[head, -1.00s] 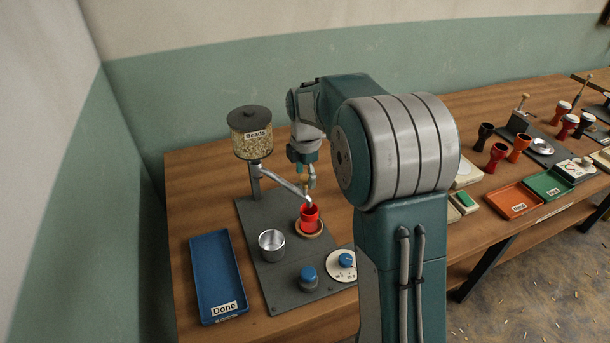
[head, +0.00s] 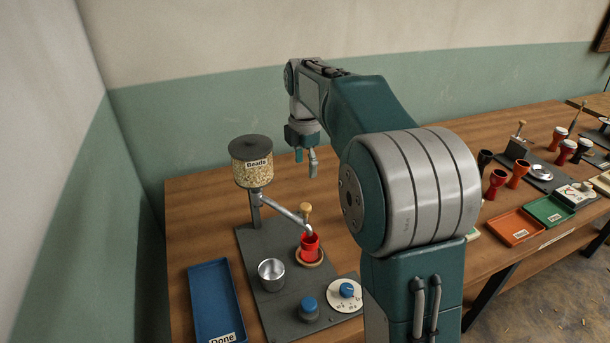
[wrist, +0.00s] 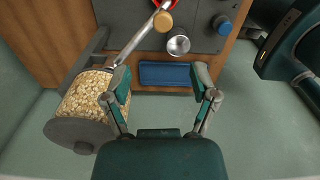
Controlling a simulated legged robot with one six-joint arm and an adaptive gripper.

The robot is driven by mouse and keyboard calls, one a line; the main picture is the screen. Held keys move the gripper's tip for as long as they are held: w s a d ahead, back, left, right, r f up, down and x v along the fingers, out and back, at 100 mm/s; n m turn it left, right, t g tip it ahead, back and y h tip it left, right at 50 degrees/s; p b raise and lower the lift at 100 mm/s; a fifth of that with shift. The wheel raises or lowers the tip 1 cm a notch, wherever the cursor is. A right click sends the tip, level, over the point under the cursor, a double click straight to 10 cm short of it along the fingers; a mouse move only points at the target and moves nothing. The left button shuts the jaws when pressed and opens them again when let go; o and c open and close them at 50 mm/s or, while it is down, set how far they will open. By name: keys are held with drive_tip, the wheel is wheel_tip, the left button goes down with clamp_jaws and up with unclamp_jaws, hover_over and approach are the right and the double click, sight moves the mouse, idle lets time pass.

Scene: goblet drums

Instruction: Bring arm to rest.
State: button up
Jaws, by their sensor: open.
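My gripper (head: 305,162) is open and empty in the head view. It hangs in the air above the bead station, higher than the spout. In the wrist view its two fingers (wrist: 162,82) are spread apart with nothing between them. Below it, a red goblet drum (head: 309,246) stands upright on a round wooden base under the spout (head: 285,205). In the wrist view only a part of the red drum (wrist: 160,4) shows at the top edge.
The bead hopper (head: 251,162) rises left of my gripper. A metal cup (head: 271,271), blue button (head: 308,308) and dial (head: 346,291) share the grey plate. A blue Done tray (head: 215,300) lies left. Orange (head: 513,227) and green (head: 549,209) trays and several drums are right.

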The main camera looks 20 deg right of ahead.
idle(0.4)
drive_tip(key=s+a+r+m+t, duration=0.2)
drive_tip(key=s+m, duration=0.3)
drive_tip(key=s, duration=0.3)
drive_tip(key=s+a+r+m+t, duration=0.1)
drive_tip(key=s+a+r+m, duration=0.1)
drive_tip(key=s+m, duration=0.4)
drive_tip(key=s+a+f+m+t, duration=0.1)
drive_tip(key=s+f+m, duration=0.1)
drive_tip(key=s+m, duration=0.2)
drive_tip(key=s+f+m+t, duration=0.1)
drive_tip(key=s+f+m, duration=0.2)
drive_tip(key=s, duration=0.7)
drive_tip(key=shift+s+a+f+m+t, duration=0.2)
drive_tip(key=shift+a+f+m+t, duration=0.15)
drive_tip(key=shift+m, duration=0.45)
